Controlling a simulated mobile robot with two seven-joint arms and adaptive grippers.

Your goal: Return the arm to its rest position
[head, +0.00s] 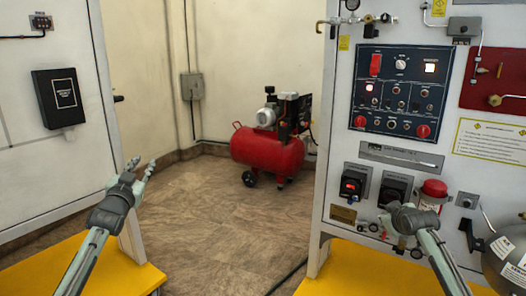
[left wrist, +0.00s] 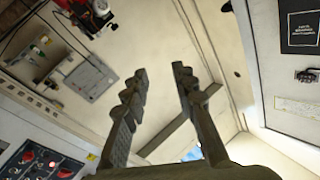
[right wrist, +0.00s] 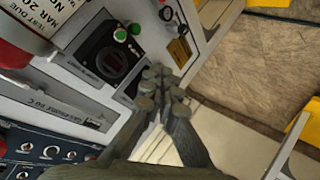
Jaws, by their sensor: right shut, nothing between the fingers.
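My left gripper (head: 141,166) is raised in the gap between the two panels, with its fingers apart. The left wrist view shows it open (left wrist: 160,78) with nothing between the fingers. My right gripper (head: 391,211) is in front of the lower part of the right-hand control panel (head: 337,150). In the right wrist view its fingers are closed together (right wrist: 162,80) and hold nothing. Close behind them there is a dark dial box (right wrist: 108,58) with green buttons. I cannot tell whether the fingertips touch the panel.
A red compressor (head: 267,153) stands on the tiled floor at the back. Yellow bases (head: 345,270) lie under both panels. A red-capped cylinder (head: 433,190) and a silver tank (head: 505,250) are near my right arm. The floor between the panels is clear apart from a dark cable.

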